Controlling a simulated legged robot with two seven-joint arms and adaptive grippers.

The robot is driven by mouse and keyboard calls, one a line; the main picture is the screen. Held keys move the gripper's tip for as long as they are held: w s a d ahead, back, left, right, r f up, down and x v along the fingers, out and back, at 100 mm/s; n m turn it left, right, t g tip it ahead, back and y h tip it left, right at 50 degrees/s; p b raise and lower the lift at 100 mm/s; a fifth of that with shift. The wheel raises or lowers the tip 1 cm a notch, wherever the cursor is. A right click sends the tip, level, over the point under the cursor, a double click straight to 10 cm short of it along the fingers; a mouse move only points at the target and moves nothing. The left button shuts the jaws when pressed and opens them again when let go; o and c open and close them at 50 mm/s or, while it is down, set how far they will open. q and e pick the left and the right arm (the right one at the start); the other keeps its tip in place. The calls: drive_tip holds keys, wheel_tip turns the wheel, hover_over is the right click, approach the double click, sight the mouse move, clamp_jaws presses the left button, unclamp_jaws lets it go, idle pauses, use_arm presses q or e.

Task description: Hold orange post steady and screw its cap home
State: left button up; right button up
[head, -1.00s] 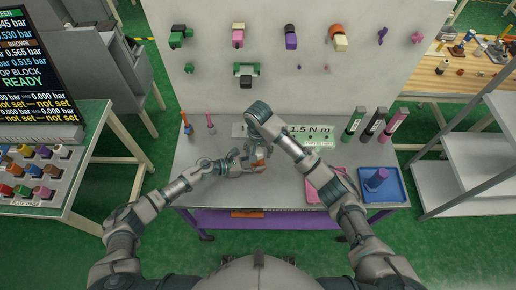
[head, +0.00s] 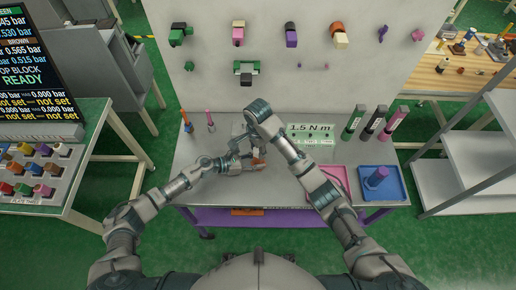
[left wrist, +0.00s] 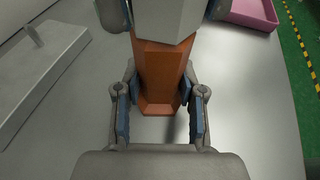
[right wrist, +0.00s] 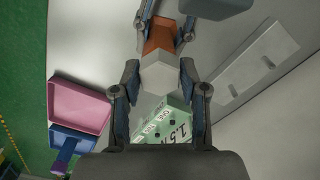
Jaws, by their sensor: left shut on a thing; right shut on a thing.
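The orange post (left wrist: 160,75) is held between the fingers of my left gripper (left wrist: 159,90), which is shut on it over the grey table. The pale grey cap (left wrist: 165,18) sits on one end of the post, in line with it. In the right wrist view my right gripper (right wrist: 160,82) is shut on the cap (right wrist: 160,72), with the orange post (right wrist: 161,36) just beyond. In the head view the orange post (head: 258,163) is small, and the arms partly hide the grip. How far the cap is threaded cannot be told.
A green box (head: 312,134) marked 1.5 N m stands behind the grippers. The front left table is clear.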

drive_tip(key=m, duration=0.7)
drive_tip(key=shift+a, duration=0.15)
drive_tip(key=o, duration=1.4)
drive_tip(key=shift+c, duration=0.2)
drive_tip(key=shift+r, duration=1.75)
